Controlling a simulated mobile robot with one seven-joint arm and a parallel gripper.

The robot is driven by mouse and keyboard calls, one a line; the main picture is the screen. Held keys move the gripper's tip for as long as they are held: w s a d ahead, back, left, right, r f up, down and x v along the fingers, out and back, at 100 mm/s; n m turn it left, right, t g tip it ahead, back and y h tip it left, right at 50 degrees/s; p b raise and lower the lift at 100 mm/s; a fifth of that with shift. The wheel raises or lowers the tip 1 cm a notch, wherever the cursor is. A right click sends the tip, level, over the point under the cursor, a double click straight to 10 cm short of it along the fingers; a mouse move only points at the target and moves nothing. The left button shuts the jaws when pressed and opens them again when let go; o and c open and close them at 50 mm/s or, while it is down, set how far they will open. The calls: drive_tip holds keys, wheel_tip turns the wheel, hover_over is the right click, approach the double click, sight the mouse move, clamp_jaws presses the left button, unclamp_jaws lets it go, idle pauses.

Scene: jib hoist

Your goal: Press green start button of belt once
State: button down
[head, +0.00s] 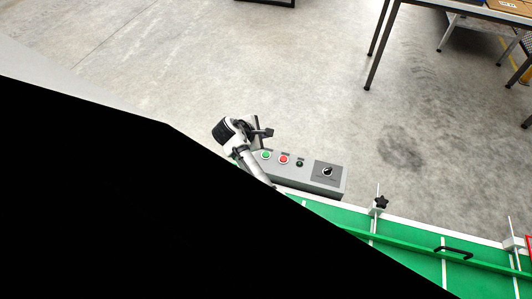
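The green start button (266,155) sits at the left end of the top of a grey control box (318,187) at the belt's edge. Beside it to the right are a red button (284,159), a small dark button (300,163) and a black rotary knob (327,172). My gripper (267,132) shows small and dark just above the green button in the picture. I cannot tell its height over the box or whether its fingers are apart. The green belt (405,258) runs to the lower right.
A large black area covers the lower left and hides part of the belt. The belt has a green side rail, a black handle (453,253) and a clamp knob (381,202). A table (455,10) stands at the upper right. The concrete floor behind the box is clear.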

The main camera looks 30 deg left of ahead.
wheel_tip(320, 180, down, 6)
drive_tip(key=b, duration=0.6)
drive_tip(key=shift+f, duration=0.15)
drive_tip(key=shift+f+b, duration=0.45)
drive_tip(key=shift+f, duration=0.55)
idle(0.8)
drive_tip(key=shift+f, duration=0.4)
